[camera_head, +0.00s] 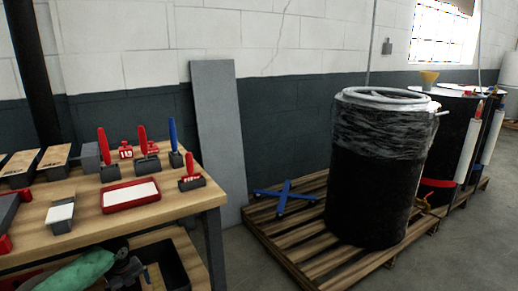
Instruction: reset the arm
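Neither of my arms nor grippers shows in the head view. No boxed filter can be made out for certain. A wooden workbench (165,208) stands at the left with several tools on it. A red tray with a white inside (131,195) lies near the middle of its top. Red-handled tools (103,145) and a blue-handled tool (174,138) stand upright in dark holders along the back and right of the bench.
A black wrapped drum (375,195) stands on a wooden pallet (300,246), with another dark drum (457,150) behind it. A grey panel (218,130) leans on the wall. A lower shelf holds a green bottle-like object (80,270). Bare floor shows at the right front.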

